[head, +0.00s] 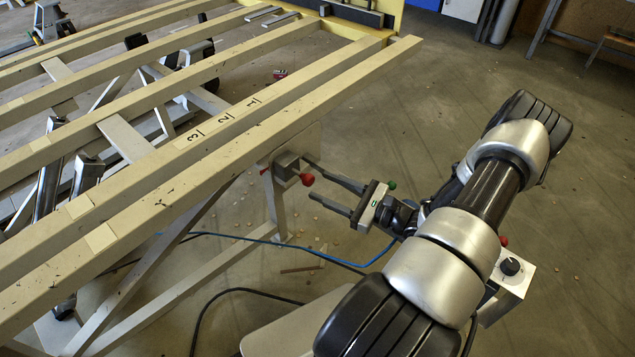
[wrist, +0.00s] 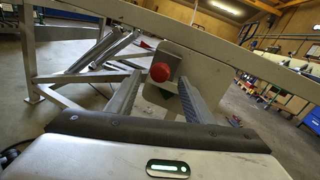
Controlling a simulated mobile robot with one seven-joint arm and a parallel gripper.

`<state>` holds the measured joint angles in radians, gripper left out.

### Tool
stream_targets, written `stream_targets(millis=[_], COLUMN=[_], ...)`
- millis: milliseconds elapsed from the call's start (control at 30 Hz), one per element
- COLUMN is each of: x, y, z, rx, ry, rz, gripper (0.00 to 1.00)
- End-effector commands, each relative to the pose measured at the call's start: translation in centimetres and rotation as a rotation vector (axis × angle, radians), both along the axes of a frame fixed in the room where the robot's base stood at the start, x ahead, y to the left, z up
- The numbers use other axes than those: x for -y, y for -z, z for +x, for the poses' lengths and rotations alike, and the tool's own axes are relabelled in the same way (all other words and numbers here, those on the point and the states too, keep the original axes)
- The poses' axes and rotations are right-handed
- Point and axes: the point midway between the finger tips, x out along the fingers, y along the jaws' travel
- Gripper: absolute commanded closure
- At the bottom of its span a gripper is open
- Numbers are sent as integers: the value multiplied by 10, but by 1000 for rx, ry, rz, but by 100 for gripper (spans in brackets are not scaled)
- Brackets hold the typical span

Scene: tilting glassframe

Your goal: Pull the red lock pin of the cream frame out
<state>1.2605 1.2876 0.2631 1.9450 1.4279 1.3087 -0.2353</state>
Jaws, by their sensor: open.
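The red lock pin (head: 307,179) has a round red head and sticks out from a grey block (head: 287,165) under the near rail of the cream frame (head: 215,160). My gripper (head: 309,177) is open and empty. Its two fingers point at the block, with the red head between or just short of their tips. In the wrist view, the red head (wrist: 159,72) shows in the gap between the fingertips (wrist: 160,80), in front of a pale plate (wrist: 190,68). I cannot tell whether a finger touches it. The pin's shaft is hidden.
The slatted cream frame fills the left, its near rail just above my gripper. A frame leg (head: 277,205) stands below the block. A blue cable (head: 340,261) and a black cable (head: 240,291) lie low. A control box (head: 510,270) is at right. The floor (head: 470,90) behind is mostly clear.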

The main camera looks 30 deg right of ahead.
Motion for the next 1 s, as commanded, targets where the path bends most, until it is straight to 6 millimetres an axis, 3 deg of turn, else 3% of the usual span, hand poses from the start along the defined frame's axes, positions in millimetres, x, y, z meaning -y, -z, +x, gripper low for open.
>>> stream_targets(millis=[133, 300, 867, 1000], x=[13, 20, 21, 13], y=[-1, 0, 0, -9], z=[-21, -33, -35, -33], rx=[-1, -1, 0, -9], ry=[2, 0, -2, -61], rz=[0, 1, -1, -66], gripper=[53, 53, 53, 53])
